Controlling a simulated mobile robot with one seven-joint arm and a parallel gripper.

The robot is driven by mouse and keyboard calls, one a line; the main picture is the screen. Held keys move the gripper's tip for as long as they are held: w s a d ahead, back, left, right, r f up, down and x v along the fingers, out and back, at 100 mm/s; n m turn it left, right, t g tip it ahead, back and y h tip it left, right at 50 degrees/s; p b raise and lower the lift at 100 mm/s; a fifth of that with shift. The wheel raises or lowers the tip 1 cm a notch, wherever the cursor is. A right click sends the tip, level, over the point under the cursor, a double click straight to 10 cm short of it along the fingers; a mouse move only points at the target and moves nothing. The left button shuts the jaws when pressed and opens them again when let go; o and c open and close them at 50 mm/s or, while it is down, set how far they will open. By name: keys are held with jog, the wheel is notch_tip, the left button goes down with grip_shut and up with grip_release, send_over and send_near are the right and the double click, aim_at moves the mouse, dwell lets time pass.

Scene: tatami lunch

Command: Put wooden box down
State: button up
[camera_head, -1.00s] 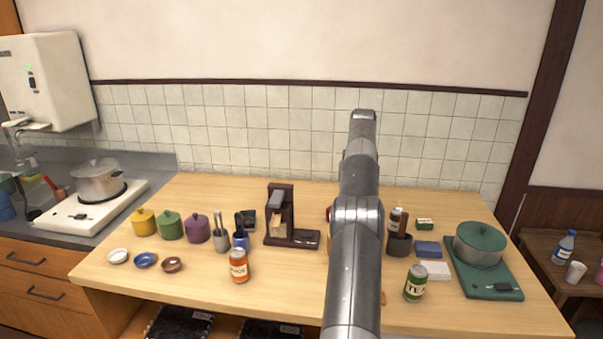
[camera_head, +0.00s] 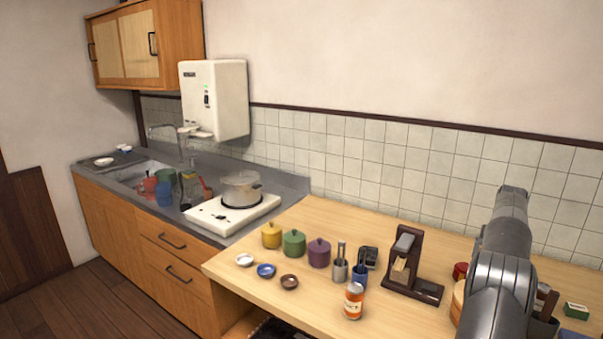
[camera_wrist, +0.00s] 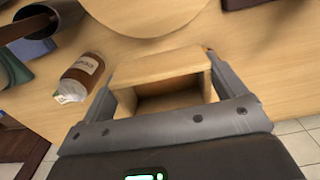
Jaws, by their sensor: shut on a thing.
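The wooden box (camera_wrist: 160,68) is pale and open on the side facing the wrist camera. My gripper (camera_wrist: 162,78) has a finger on either side of it and is shut on it in the wrist view. The box is over the light wooden table (camera_wrist: 270,75); I cannot tell whether it touches the top. In the head view my arm covers the gripper and the box.
In the wrist view a brown bottle (camera_wrist: 82,75) is close left of the box, and a round wooden piece (camera_wrist: 145,12) lies beyond. In the head view a dark stand (camera_head: 412,268) and an orange can (camera_head: 353,300) are left of my arm.

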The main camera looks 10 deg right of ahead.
notch_tip(320, 180, down, 11)
jog(key=shift+f, duration=0.1)
dwell(0.3)
